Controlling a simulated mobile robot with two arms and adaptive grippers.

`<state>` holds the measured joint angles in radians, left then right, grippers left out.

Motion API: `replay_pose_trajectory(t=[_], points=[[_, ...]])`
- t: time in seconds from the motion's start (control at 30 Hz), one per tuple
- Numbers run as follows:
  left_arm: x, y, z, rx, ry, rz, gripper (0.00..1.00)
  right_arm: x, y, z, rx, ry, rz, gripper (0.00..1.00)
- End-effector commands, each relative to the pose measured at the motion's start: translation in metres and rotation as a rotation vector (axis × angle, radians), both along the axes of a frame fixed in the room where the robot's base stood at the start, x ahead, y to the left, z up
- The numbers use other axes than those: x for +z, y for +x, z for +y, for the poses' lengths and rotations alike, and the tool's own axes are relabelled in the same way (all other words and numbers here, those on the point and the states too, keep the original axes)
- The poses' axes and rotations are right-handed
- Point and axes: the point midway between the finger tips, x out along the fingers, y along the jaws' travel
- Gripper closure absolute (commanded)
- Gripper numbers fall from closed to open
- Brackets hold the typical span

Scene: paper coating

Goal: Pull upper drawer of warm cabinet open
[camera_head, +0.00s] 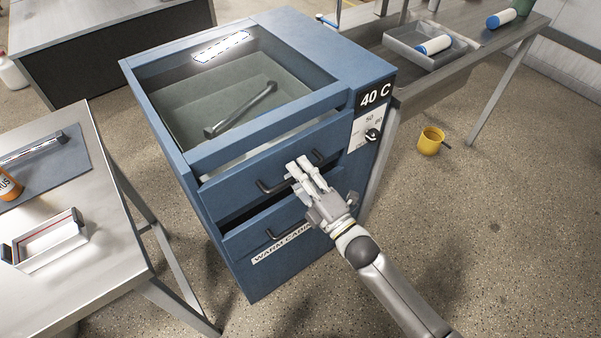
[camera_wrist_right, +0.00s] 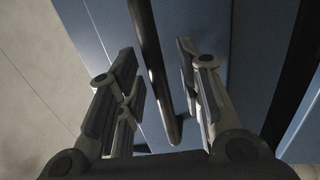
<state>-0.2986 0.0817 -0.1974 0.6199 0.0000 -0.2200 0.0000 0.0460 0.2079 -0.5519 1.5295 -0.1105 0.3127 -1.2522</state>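The blue warm cabinet (camera_head: 175,160) stands in the middle of the head view. Its upper drawer (camera_head: 235,190) has a dark bar handle (camera_head: 268,187). My right gripper (camera_head: 303,172) is at this handle and hides its middle part. In the right wrist view my right gripper (camera_wrist_right: 165,95) has its fingers apart, and the dark handle bar (camera_wrist_right: 152,60) passes between them with gaps at both sides. A dark gap shows between the upper drawer front and the lower drawer front (camera_head: 250,237). My left gripper is not in view.
The cabinet's glass top (camera_head: 200,100) has a dark bar handle. A control panel with a black knob (camera_head: 372,135) is right of the drawers. A metal table (camera_head: 110,225) stands close on the left. A yellow mug (camera_head: 430,141) is on the floor at right. Floor in front is clear.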

Motion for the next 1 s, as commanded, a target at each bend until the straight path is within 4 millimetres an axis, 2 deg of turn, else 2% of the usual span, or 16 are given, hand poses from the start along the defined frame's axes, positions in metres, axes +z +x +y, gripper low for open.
replay_pose_trajectory(t=[0.03, 0.2, 0.27, 0.73, 0.87, 1.0], points=[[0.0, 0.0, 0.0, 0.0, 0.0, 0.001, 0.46, 0.0, 0.0, 0.0, 0.0, 0.0, 0.0, 0.73], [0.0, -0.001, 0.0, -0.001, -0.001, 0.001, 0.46, 0.0, 0.0, 0.0, 0.0, 0.0, 0.0, 0.95], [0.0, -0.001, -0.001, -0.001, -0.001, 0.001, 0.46, 0.0, 0.0, 0.0, 0.0, 0.0, 0.0, 1.0], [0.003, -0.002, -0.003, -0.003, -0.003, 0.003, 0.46, 0.0, -0.007, -0.005, 0.0, -0.002, 0.001, 1.0], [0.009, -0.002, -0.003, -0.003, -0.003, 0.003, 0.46, 0.0, -0.02, -0.015, -0.001, -0.004, 0.003, 1.0], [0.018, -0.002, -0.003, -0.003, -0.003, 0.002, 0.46, 0.0, -0.044, -0.032, -0.001, -0.005, 0.007, 1.0]])
